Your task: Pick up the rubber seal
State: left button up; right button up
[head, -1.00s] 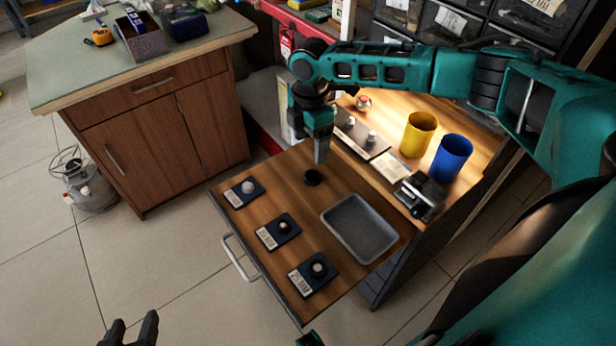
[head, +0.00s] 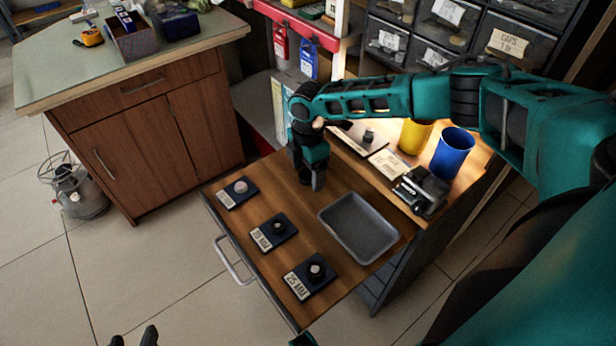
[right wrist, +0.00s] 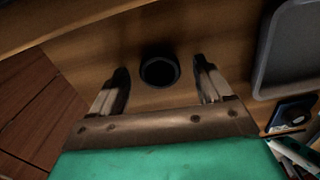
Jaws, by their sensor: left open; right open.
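The rubber seal (right wrist: 159,70) is a small black ring lying on the wooden worktop in the right wrist view. My right gripper (right wrist: 161,80) is open, with one finger on each side of the seal and wood visible between. I cannot tell whether either finger touches it. In the head view my right gripper (head: 317,184) points down at the worktop and hides the seal. My left gripper (head: 136,338) is open and empty at the bottom edge of the head view, over the floor, only its fingertips showing.
A grey tray (head: 345,246) lies right of my right gripper. Three dark labelled blocks with knobs (head: 275,232) line the front edge. A yellow cup (head: 414,136), a blue cup (head: 453,153) and a metal device (head: 420,192) stand behind. A wooden cabinet (head: 145,130) is at left.

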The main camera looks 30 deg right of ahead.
jog(key=shift+c, duration=0.3)
jog(key=c, duration=1)
jog(key=shift+r, duration=0.15)
jog(key=shift+c, duration=0.2)
